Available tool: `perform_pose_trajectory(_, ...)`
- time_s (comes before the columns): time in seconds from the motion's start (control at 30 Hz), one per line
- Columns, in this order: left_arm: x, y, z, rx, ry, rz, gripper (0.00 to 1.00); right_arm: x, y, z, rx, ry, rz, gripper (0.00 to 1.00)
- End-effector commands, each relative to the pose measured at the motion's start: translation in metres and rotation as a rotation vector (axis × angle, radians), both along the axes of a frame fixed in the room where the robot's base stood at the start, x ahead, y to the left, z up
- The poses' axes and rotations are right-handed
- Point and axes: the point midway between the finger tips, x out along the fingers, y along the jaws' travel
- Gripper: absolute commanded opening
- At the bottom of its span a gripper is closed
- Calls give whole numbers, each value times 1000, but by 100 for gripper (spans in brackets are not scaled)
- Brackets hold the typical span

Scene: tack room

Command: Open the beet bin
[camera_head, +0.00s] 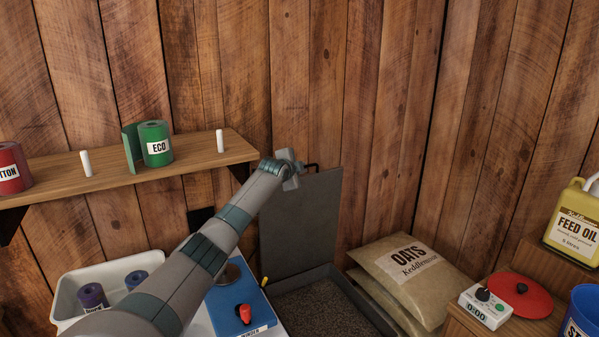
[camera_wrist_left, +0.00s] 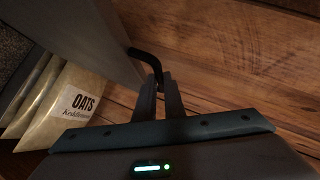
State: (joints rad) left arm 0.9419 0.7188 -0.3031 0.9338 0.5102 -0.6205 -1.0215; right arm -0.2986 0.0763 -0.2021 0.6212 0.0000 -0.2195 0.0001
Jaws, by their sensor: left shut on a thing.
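The bin (camera_head: 345,285) is a dark grey box low against the wall, with brown granular feed (camera_head: 320,303) inside. Its grey lid (camera_head: 305,220) stands raised, close to upright, against the plank wall, so the bin is open. A black bent handle (camera_head: 313,166) sits at the lid's top edge. My left gripper (camera_head: 297,168) is at that top edge. In the left wrist view the fingers (camera_wrist_left: 161,92) are shut on the handle (camera_wrist_left: 149,58). My left arm hides part of the area left of the bin. No beet label shows. My right gripper is out of view.
Oats sacks (camera_head: 407,275) lean right of the bin. A wooden shelf (camera_head: 110,182) with bandage rolls is at the left. A white tub (camera_head: 70,288) and a blue box (camera_head: 240,318) stand below it. A timer (camera_head: 484,305) and feed oil can (camera_head: 575,225) are at the right.

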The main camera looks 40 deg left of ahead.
Motion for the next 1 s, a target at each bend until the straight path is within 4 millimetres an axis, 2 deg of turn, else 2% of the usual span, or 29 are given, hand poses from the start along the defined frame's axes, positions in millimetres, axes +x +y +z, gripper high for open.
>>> perform_pose_trajectory(0.47, 2, 0, 4, 3, -5, -2, 0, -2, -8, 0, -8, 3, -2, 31)
perform_pose_trajectory(0.5, 2, 0, 4, 3, -5, -2, 14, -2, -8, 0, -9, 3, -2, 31)
perform_pose_trajectory(0.57, 2, 0, 4, 3, -5, -2, 28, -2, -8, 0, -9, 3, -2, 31)
perform_pose_trajectory(1.0, 1, 0, 1, 1, -1, -1, 28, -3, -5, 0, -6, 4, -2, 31)
